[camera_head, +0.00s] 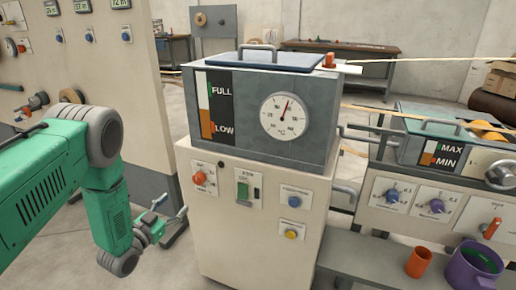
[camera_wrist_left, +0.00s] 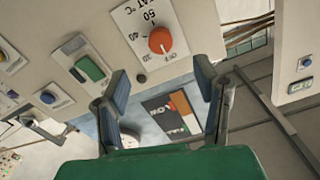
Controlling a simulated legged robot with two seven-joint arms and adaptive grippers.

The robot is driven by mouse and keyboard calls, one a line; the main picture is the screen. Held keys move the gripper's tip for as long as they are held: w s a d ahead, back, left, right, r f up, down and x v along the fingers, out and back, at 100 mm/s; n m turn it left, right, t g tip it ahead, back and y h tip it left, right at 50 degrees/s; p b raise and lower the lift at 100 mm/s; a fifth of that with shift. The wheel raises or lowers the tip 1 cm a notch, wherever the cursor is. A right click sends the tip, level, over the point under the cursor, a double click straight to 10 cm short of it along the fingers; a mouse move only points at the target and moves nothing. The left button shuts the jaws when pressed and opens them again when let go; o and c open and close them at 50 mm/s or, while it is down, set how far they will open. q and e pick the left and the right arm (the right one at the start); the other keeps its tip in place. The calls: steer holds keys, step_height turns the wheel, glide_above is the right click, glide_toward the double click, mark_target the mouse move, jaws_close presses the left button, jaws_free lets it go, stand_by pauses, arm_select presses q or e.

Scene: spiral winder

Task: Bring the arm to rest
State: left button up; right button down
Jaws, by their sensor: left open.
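My left arm (camera_head: 85,150), green with grey joints, reaches in from the left in the head view and bends down. Its gripper (camera_head: 171,207) is open and empty, in front of the left side of the cream cabinet (camera_head: 265,238) and apart from it as far as I can tell. In the left wrist view the open fingers (camera_wrist_left: 162,79) stand wide apart, with nothing between them. Beyond them are the cabinet's orange-red knob (camera_wrist_left: 162,40) and the FULL/LOW gauge (camera_wrist_left: 170,112). My right gripper is out of view.
On the cabinet stands a grey tank (camera_head: 235,110) with a dial and a lidded top. A tall control panel (camera_head: 95,50) stands behind my arm. At the right are a second tank (camera_head: 430,150), an orange cup (camera_head: 419,262) and a purple pot (camera_head: 470,270). Open floor shows left of the cabinet.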

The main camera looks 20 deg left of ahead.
arm_select(q)
steer(key=s+d+f+n+g+p, duration=0.1)
steer(key=s+d+f+n+g, duration=0.1)
steer(key=s+d+f+g, duration=0.75)
steer(key=s+d+g, duration=0.3)
steer(key=s+g, duration=0.1)
steer(key=s, duration=0.9)
steer(key=s+d+n+g+y, duration=0.1)
steer(key=s+d+g, duration=0.2)
steer(key=s, duration=1)
steer(key=shift+s+d+f+g+p, duration=0.15)
steer(key=shift+d+f+g+p, duration=0.2)
steer(key=shift+p, duration=0.1)
